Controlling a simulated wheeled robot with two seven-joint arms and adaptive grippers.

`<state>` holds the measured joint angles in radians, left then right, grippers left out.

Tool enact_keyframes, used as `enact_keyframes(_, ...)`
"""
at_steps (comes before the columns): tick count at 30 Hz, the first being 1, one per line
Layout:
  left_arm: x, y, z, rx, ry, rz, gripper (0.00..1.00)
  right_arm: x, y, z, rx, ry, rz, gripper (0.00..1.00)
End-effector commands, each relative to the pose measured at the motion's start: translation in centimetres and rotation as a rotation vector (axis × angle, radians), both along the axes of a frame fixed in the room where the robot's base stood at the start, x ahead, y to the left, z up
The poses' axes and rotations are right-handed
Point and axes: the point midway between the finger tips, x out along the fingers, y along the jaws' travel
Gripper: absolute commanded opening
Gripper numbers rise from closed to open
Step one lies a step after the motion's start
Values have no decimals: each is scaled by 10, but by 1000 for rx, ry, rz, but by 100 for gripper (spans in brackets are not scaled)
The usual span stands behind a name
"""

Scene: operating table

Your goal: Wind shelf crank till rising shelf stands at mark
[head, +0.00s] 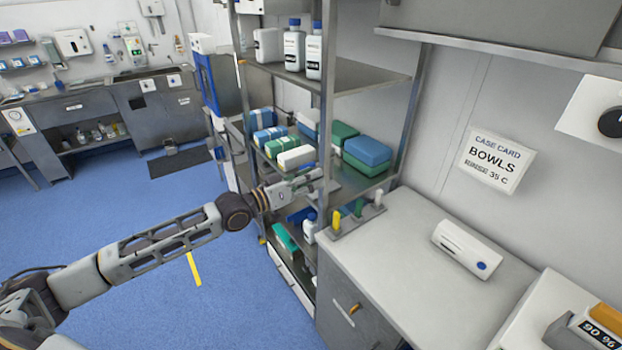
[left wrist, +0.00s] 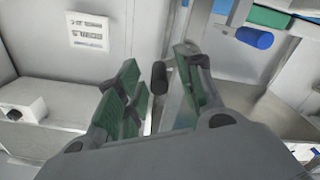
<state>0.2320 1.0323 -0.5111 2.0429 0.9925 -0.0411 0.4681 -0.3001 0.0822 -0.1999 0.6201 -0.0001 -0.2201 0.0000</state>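My left gripper (head: 308,181) reaches to the front post of the metal shelf rack (head: 329,100). In the left wrist view its green-padded fingers (left wrist: 158,76) stand apart. A dark cylindrical knob (left wrist: 159,77), perhaps the crank handle, shows between them, with gaps on both sides; contact is not visible. In the head view the arm and gripper hide the crank area. A shelf with blue, green and white packs (head: 368,151) sits at mid-height in the rack; I cannot tell whether it is the rising shelf. I cannot make out its mark. My right gripper is not in view.
A counter (head: 420,240) right of the rack carries a white device (head: 467,249) and small yellow, green and white levers. White bottles (head: 294,46) stand on the upper shelf. A case card (head: 496,161) hangs on the wall. Blue floor (head: 130,215) is open at left.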

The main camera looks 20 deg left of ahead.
Motion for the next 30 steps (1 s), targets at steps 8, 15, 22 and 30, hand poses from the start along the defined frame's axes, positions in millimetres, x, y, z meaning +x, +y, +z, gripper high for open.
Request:
enact_keyframes(8,2,-3,0,-1,1,-1,37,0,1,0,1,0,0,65)
enact_keyframes(15,2,-3,0,0,0,-1,28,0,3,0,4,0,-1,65)
enact_keyframes(22,2,-2,0,0,1,0,0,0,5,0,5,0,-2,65)
enact_keyframes(30,2,-3,-1,6,-2,-1,0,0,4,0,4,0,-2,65)
